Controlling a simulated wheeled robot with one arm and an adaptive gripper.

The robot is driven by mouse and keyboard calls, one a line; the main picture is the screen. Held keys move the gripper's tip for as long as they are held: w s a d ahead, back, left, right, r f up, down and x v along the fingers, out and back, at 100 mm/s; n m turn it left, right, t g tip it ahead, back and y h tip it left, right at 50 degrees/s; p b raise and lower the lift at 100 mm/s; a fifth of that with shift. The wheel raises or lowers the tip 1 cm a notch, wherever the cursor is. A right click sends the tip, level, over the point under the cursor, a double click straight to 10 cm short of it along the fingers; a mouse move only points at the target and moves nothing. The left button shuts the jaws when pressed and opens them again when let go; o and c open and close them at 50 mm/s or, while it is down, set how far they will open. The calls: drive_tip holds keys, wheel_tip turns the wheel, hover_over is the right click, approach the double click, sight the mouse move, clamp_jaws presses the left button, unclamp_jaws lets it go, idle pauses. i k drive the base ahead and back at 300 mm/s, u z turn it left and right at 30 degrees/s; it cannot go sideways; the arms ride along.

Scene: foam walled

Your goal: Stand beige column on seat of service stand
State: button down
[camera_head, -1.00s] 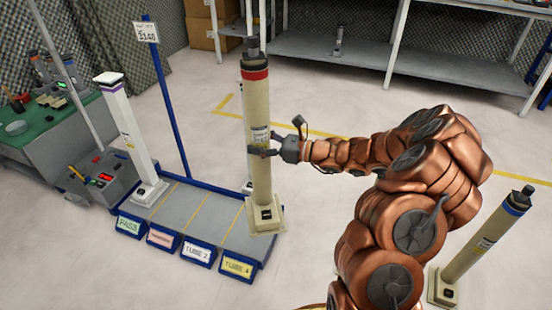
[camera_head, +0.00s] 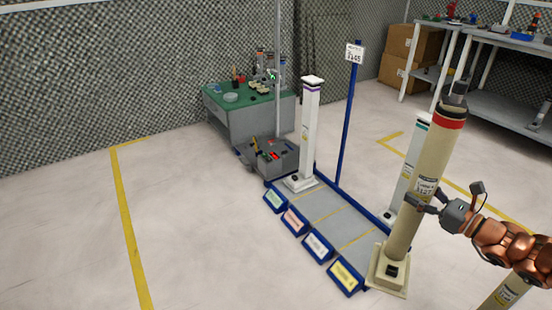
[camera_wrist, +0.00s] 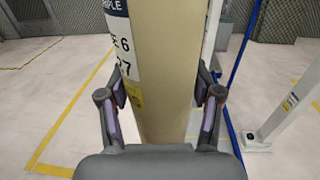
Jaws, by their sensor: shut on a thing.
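The beige column (camera_head: 424,175) has a red band near its dark top and a square base. My gripper (camera_head: 437,205) is shut on its shaft at mid-height. In the wrist view the column (camera_wrist: 160,70) fills the space between both fingers (camera_wrist: 160,105). The service stand (camera_head: 330,213) is a low grey platform with a blue frame and coloured label boxes along its front. The column's base covers the stand's right end in the picture; I cannot tell whether it touches. A white column with a purple band (camera_head: 309,135) stands on the stand's left end.
A white column with a teal band (camera_head: 412,165) stands behind the beige one. Part of another beige column (camera_head: 505,292) shows at bottom right. A green-topped cart (camera_head: 245,115) and a grey box (camera_head: 268,157) are behind the stand. The left floor is clear.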

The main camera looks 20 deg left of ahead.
sight(277, 152)
drive_tip(key=u, duration=1)
drive_tip(key=i, duration=0.95)
drive_tip(key=u, duration=1.2)
drive_tip(key=i, duration=3.1)
drive_tip(key=z, duration=1)
drive_tip(key=i, duration=0.55)
drive_tip(key=z, duration=1.4)
drive_tip(key=i, duration=0.85)
drive_tip(key=z, duration=0.45)
